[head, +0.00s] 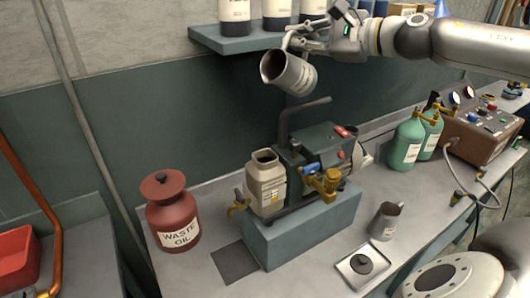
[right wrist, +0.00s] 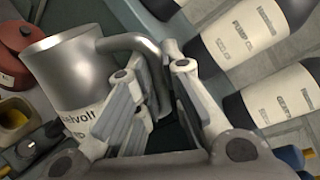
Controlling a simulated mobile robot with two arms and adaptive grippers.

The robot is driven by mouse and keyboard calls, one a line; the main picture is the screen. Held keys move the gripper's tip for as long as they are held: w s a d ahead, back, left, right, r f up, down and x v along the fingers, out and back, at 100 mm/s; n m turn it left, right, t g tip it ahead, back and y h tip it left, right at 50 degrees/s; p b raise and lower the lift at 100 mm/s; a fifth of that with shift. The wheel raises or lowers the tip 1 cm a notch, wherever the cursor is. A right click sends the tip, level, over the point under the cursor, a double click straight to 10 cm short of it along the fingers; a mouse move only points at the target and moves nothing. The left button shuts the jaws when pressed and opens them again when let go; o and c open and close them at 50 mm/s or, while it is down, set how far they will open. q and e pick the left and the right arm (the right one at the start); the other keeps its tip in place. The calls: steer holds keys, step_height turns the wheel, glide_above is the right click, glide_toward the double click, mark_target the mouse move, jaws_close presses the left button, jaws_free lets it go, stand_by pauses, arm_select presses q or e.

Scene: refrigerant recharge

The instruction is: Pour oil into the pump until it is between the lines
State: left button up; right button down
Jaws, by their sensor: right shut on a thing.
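The pump (head: 318,150) is dark green with a carry handle and stands on a blue-grey block (head: 305,232) on the bench. Its beige reservoir (head: 265,190) at the left has a dark open top; the oil level and lines cannot be made out. My right gripper (head: 303,42) is shut on the handle of a grey metal jug (head: 298,76). The jug is held tilted above the reservoir, mouth toward the left, clear of it. No stream shows. In the right wrist view, the jug (right wrist: 75,75) hangs left of the fingers (right wrist: 155,75). My left gripper is not in view.
A red waste oil can (head: 172,215) stands left of the pump. A second metal jug (head: 386,220) and a scale-like plate (head: 350,275) are at the right front. Green bottles (head: 406,145) stand farther right. A shelf (head: 225,44) with bottles is behind the raised jug.

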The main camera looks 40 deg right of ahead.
steer(key=shift+s+a+r+n, duration=0.15)
steer(key=shift+a+r+n, duration=0.05)
steer(key=shift+a+n, duration=0.2)
steer(key=shift+a+f+n+h+p, duration=0.1)
steer(key=shift+a+n+h+p, duration=0.25)
steer(key=shift+a+n+h, duration=0.25)
steer(key=shift+w+d, duration=0.2)
steer(key=shift+d, duration=0.35)
stand_by(0.6)
steer(key=shift+d+f+n+b, duration=0.1)
steer(key=shift+d+n+b, duration=0.2)
steer(key=shift+d+b, duration=0.05)
stand_by(0.4)
steer(key=shift+s+a+f+n+b, duration=0.1)
steer(key=shift+s+a+n+b, duration=0.15)
steer(key=shift+b, duration=0.25)
stand_by(1.4)
steer(key=shift+w, duration=0.1)
